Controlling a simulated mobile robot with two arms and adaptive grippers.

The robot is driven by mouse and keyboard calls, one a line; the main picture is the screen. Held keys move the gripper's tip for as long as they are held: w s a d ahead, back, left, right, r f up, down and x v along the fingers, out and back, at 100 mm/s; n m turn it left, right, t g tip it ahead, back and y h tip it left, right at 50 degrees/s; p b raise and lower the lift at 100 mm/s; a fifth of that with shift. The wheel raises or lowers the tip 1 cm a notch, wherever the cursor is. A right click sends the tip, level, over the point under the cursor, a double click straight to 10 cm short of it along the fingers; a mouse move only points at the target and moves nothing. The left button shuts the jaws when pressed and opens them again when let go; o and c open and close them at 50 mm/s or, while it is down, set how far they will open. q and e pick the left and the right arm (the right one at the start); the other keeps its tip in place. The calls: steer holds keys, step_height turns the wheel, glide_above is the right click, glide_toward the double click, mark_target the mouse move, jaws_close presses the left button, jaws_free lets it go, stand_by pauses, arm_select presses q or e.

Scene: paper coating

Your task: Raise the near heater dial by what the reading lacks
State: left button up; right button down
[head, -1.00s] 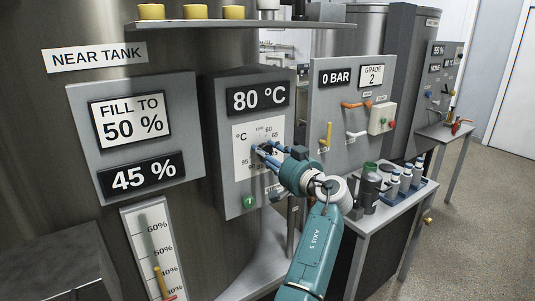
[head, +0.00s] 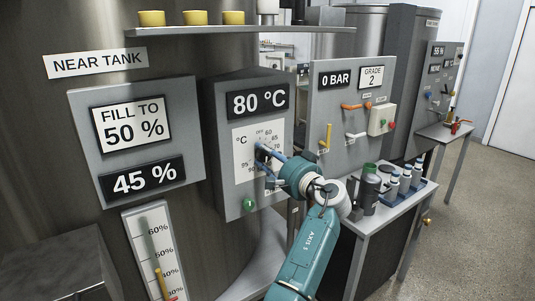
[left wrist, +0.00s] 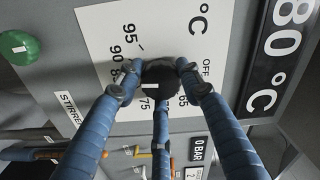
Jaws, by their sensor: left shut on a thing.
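The near heater panel (head: 218,130) has a white dial scale (head: 243,165) and a black display reading "80 °C" (head: 258,103). My left gripper (head: 263,158) is at the scale, its blue fingers around the dial and mostly hiding it. In the left wrist view the black round dial (left wrist: 160,84) sits between the fingertips of my shut left gripper (left wrist: 160,75). The marks OFF, 65, 75, 90 and 95 show around it; a finger covers others. My right gripper is not in view.
A green button (head: 249,205) is low on the heater panel. To the left, displays read "FILL TO 50 %" (head: 131,123) and "45 %" (head: 148,177). To the right are a "0 BAR" panel (head: 320,105) with levers and a side table (head: 375,222) with bottles.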

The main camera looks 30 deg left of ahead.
arm_select(q)
steer(key=m+p, duration=0.1)
steer(key=m, duration=0.1)
steer(key=m+p, duration=0.1)
steer(key=m, duration=0.1)
steer(key=shift+s+a+r+m+p, duration=0.1)
steer(key=shift+a+m+p, duration=0.1)
steer(key=shift+m+p, duration=0.15)
steer(key=m+p, duration=0.4)
steer(key=m, duration=0.1)
steer(key=shift+r+m, duration=0.1)
steer(key=shift+m, duration=0.15)
steer(key=o, duration=1.1)
steer(key=shift+a, duration=0.2)
steer(key=shift+d, duration=0.15)
steer(key=v, duration=1.1)
steer(key=shift+s+d, duration=0.15)
steer(key=shift+d, duration=0.2)
